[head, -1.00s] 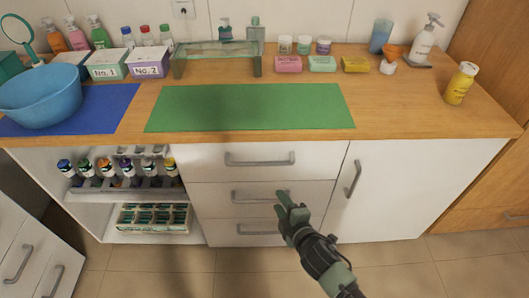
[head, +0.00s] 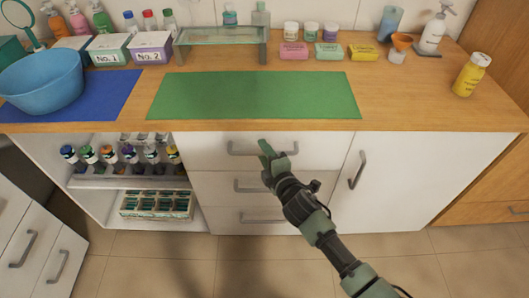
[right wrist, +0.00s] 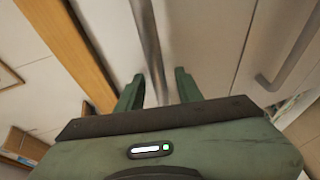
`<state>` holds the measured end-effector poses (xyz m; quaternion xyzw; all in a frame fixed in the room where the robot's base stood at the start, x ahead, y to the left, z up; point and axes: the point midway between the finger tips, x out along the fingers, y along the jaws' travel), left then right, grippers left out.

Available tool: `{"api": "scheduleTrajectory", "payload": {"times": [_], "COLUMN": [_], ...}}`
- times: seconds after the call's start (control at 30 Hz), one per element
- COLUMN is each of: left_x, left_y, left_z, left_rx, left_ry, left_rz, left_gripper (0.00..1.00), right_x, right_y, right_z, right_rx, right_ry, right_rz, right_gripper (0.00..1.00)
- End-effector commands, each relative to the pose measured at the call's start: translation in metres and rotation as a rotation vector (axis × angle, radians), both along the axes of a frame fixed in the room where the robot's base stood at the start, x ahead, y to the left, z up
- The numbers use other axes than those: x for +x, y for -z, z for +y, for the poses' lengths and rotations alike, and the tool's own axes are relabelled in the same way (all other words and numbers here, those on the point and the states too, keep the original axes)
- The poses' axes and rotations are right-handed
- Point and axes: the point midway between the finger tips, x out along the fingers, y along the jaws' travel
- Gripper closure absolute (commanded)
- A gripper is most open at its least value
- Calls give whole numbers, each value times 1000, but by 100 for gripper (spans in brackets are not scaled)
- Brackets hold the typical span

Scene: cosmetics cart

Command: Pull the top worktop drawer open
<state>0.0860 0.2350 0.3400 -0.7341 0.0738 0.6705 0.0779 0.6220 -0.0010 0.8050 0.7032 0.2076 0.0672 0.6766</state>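The top worktop drawer (head: 215,158) is a white front just under the wooden worktop, and it looks shut. Its grey bar handle (head: 240,150) runs level across the front; the gripper hides part of it in the head view. My right gripper (head: 266,152) is at this handle. In the right wrist view, the handle bar (right wrist: 153,50) passes between the two green fingers of my right gripper (right wrist: 160,88). The fingers are open, with a gap showing on both sides of the bar. My left gripper is in neither view.
Lower drawers (head: 215,185) sit below, and the second drawer's handle (right wrist: 297,45) shows beside the gripper. A white cupboard door (head: 430,170) is to the right and an open shelf of bottles (head: 115,180) to the left. The tiled floor (head: 160,265) in front is clear.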

Motion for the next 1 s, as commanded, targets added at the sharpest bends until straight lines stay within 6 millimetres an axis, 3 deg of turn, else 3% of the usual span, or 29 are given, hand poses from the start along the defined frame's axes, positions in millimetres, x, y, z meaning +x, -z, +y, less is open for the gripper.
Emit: {"api": "scheduleTrajectory", "payload": {"times": [0.13,0.27,1.0], "left_x": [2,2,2], "left_y": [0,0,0], "left_z": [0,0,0], "left_rx": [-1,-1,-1], "left_ry": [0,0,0], "left_rz": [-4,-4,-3], "left_gripper": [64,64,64], "right_x": [0,0,-1], "right_y": [0,0,0], "right_z": [0,0,0], "right_rx": [0,0,1], "right_ry": [0,0,0], "right_rz": [0,0,1], "right_gripper": [67,100,100]}}
